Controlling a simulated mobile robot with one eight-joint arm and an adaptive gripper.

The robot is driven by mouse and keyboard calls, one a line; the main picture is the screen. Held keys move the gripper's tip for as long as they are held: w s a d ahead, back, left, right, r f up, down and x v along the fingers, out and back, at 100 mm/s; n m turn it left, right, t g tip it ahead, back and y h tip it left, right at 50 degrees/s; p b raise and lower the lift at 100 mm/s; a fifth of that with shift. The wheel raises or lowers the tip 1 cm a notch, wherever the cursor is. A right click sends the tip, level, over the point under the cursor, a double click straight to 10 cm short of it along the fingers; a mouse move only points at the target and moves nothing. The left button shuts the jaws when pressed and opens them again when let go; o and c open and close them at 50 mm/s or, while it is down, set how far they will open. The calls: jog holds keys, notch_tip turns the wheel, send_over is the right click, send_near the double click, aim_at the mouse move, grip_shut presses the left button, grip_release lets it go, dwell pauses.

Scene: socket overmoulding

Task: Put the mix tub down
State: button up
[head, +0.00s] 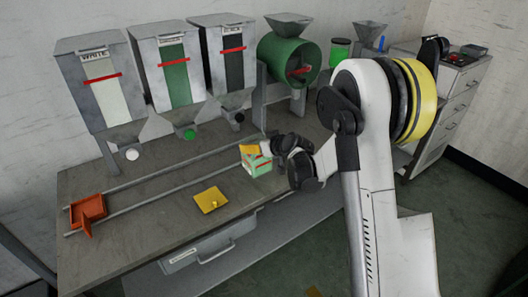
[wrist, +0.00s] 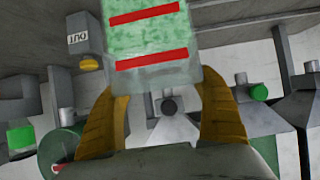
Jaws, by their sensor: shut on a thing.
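The mix tub (head: 257,166) is a pale see-through tub with green contents and red level lines. It is over the right part of the bench (head: 150,232) near the front edge; I cannot tell whether its base touches the bench. My gripper (head: 263,152) is shut on it, coming from the right. In the wrist view the tub (wrist: 150,55) fills the upper middle, with the yellow-brown fingers of my gripper (wrist: 158,100) on either side of it. The tub's far side is hidden.
White, green and black hoppers (head: 174,70) and a green drum (head: 288,62) stand along the back. Two rails (head: 140,180) run along the bench. An orange tray (head: 88,209) is at the left, and a yellow plate (head: 210,200) lies near the front edge.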

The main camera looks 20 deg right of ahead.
jog(key=shift+f+b, duration=0.75)
jog(key=shift+f, duration=1.85)
jog(key=shift+f, duration=0.2)
jog(key=o, duration=1.4)
jog(key=shift+c, duration=0.2)
jog(key=shift+r, duration=0.1)
